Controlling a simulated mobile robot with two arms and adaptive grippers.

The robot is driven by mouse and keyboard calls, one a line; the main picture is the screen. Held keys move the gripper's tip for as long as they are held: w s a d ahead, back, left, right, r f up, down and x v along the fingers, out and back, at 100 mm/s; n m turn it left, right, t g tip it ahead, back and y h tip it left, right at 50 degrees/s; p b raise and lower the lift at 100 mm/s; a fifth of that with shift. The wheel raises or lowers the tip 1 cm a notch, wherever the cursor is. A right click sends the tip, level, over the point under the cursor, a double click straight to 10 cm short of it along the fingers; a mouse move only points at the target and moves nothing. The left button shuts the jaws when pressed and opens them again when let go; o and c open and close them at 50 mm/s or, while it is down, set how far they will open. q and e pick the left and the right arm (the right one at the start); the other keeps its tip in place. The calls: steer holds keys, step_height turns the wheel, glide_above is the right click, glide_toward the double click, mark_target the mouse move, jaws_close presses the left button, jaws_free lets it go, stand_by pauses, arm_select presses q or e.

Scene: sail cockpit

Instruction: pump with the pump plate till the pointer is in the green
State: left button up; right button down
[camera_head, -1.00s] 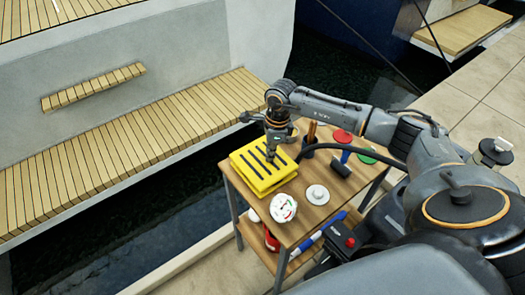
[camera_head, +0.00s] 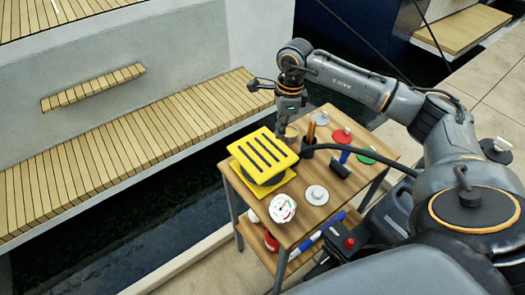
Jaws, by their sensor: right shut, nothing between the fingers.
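The yellow pump plate (camera_head: 264,155) with dark strips stands raised at the left end of the wooden cart top, tilted a little, with a dark body and a yellow base showing under it. The white round gauge (camera_head: 282,208) sits in front of it, with a red mark and a green mark on its face; its thin pointer is too small to read surely. My right gripper (camera_head: 281,133) is shut and empty, pointing down above the plate's far right edge; whether it touches the plate I cannot tell. My left gripper is not in view.
The cart top (camera_head: 312,225) also bears a white disc (camera_head: 317,195), a black block (camera_head: 340,169), a red-topped item (camera_head: 342,136), a green disc (camera_head: 366,157) and a dark cup (camera_head: 308,147) with a wooden handle. A dark hose arches over the cart. Water lies beyond its left side.

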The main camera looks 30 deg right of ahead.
step_height(320, 180, up, 2)
steer(key=shift+d+r, duration=0.1)
stand_by(1.1)
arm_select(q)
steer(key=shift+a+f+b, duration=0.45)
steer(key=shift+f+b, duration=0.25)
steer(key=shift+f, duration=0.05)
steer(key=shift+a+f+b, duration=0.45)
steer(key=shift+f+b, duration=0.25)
arm_select(e)
step_height(320, 180, up, 6)
steer(key=m+h, duration=0.1)
steer(key=m, duration=1.1)
glide_above(264, 153)
steer(key=shift+s+g, duration=0.1)
steer(key=shift+g, duration=0.2)
step_height(264, 153, down, 14)
steer(key=p, duration=0.3)
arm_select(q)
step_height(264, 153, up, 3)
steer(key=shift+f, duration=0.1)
